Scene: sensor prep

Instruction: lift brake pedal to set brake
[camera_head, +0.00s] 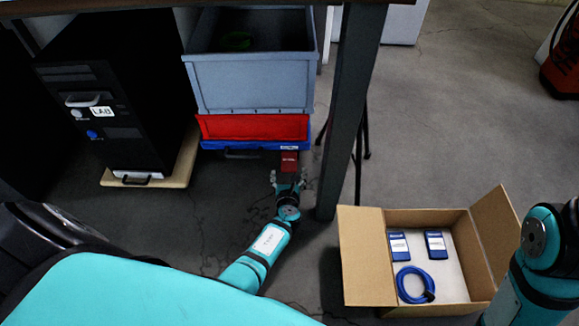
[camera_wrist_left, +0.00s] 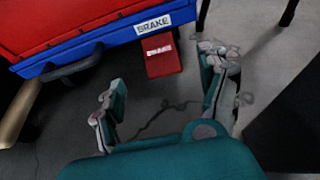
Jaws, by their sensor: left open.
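The brake pedal (camera_head: 289,160) is a small red plate with white lettering. It sticks out from the front edge of the blue cart base (camera_head: 217,145), near its right end. In the left wrist view the pedal (camera_wrist_left: 162,63) sits just below a white BRAKE label (camera_wrist_left: 153,26). My left gripper (camera_head: 288,178) is open and empty, low in front of the pedal. In the left wrist view its fingers (camera_wrist_left: 165,82) are spread on either side of the pedal's near end. I cannot tell whether they touch it. My right gripper is out of view.
A grey bin (camera_head: 254,97) and a red bin (camera_head: 254,127) are stacked on the cart. A table leg (camera_head: 349,110) stands to the right. A black PC tower (camera_head: 120,100) is on the left. An open cardboard box (camera_head: 367,258) holds blue items.

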